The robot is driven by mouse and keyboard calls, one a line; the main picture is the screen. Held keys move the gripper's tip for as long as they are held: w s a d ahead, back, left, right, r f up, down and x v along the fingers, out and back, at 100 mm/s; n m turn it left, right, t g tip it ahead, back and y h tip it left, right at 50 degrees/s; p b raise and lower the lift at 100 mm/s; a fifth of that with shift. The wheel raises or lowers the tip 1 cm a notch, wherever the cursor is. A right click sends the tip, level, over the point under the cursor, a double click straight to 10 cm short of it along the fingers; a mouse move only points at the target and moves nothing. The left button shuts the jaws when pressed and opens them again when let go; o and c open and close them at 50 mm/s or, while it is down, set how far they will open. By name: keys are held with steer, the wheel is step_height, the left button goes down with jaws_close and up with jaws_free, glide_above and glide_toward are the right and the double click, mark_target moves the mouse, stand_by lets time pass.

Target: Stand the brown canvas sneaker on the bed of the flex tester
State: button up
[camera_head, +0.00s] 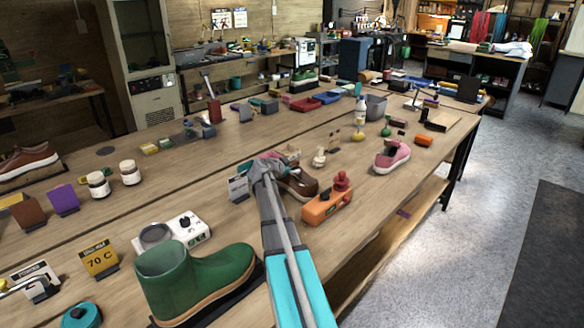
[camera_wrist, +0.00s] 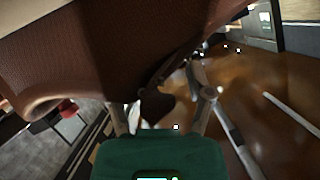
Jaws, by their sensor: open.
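My gripper (camera_head: 262,170) is over the near bench, at the left end of a brown sneaker (camera_head: 300,187), and hides part of it. In the wrist view the brown shoe surface (camera_wrist: 110,50) fills the upper left, very close. My gripper's fingers (camera_wrist: 165,108) are apart there, with a dark flap of the shoe showing between them; whether they touch it I cannot tell. No flex tester can be named with certainty.
A green boot (camera_head: 192,278) and a white device (camera_head: 172,234) stand on the near left. A pink sneaker (camera_head: 391,156) lies to the right, with a bottle (camera_head: 360,112) behind it. Two jars (camera_head: 130,172) stand at left. Bare bench top lies between the jars and my gripper.

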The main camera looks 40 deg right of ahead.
steer(key=p+v, duration=0.4)
steer(key=v, duration=0.8)
stand_by(0.5)
